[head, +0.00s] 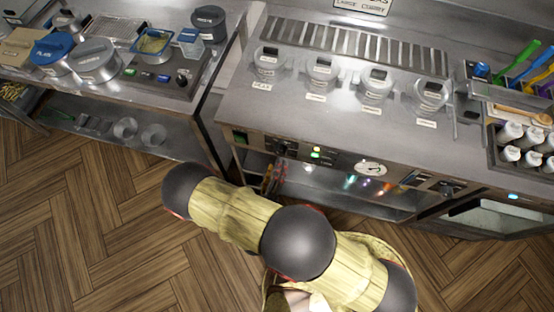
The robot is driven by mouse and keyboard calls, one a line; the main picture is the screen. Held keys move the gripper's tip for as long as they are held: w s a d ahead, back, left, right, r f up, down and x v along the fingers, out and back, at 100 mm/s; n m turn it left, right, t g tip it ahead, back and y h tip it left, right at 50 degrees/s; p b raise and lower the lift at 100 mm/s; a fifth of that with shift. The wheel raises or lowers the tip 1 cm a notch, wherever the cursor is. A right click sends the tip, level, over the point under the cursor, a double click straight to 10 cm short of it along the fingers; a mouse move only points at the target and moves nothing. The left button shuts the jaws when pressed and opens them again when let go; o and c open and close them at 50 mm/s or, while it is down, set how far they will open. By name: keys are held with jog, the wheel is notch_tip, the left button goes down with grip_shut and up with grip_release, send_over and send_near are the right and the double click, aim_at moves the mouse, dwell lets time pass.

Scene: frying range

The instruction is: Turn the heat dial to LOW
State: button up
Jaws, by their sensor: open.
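I cannot tell for sure which control is the heat dial, and no LOW mark is readable. A dark knob (182,79) sits at the right end of a small control panel on the left counter, beside lit green and blue buttons. A round white dial face (370,168) with a dark pointer is on the front panel of the right counter. Another dark knob (283,147) is near the left part of that front panel, close to green lights. My arm crosses the lower middle of the head view, in front of the right counter. My gripper is not in view.
The left counter (205,95) holds lidded tubs and a tray. The right counter (245,115) carries several lidded jars (376,85). White bottles (510,132) and coloured utensils (525,62) stand at far right. A gap separates the counters. The wooden floor (90,225) is clear at left.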

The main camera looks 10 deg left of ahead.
jog(key=shift+s, duration=1.2)
